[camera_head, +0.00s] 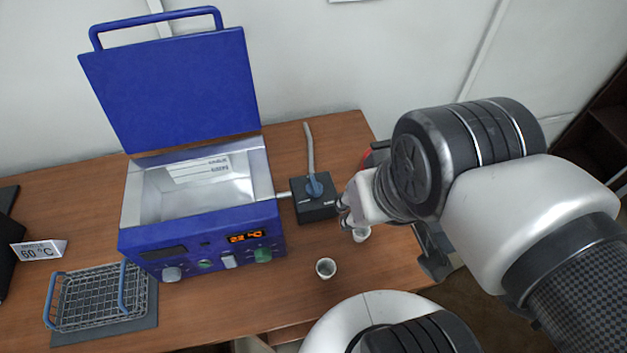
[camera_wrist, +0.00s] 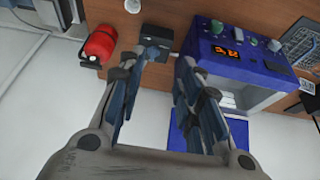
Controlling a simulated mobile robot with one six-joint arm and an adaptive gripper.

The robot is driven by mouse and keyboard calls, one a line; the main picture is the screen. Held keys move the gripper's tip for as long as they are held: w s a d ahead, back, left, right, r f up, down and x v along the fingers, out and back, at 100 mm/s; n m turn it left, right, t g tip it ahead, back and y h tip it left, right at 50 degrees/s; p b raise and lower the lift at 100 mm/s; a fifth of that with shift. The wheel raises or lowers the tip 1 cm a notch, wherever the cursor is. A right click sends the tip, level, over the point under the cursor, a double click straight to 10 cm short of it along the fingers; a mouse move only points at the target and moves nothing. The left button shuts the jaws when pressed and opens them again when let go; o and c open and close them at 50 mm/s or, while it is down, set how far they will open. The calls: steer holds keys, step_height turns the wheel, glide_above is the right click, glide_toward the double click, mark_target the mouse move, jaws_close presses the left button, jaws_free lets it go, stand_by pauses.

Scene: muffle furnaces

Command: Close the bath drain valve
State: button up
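The drain valve is a dark box (camera_head: 320,212) with a blue handle (camera_head: 315,186) on top, just right of the blue bath (camera_head: 190,229). A short pipe joins it to the bath, and a grey hose (camera_head: 309,150) runs from it toward the wall. The handle looks turned roughly front to back, small in view. My gripper (camera_head: 343,212) is close to the right of the valve, apparently not touching it.
The bath's blue lid (camera_head: 178,90) stands open. A wire basket (camera_head: 100,298) and a 60 °C sign (camera_head: 40,250) are at left. A red cylinder (camera_wrist: 97,45) shows in the wrist view.

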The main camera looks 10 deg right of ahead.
steer(key=w+r+g, duration=0.1)
steer(key=w, duration=0.5)
steer(key=g, duration=0.4)
glide_above(315, 185)
step_height(315, 185, down, 16)
step_height(315, 185, down, 17)
steer(key=b, duration=0.4)
steer(key=shift+r, duration=0.15)
steer(key=shift+c, duration=0.3)
jaws_close()
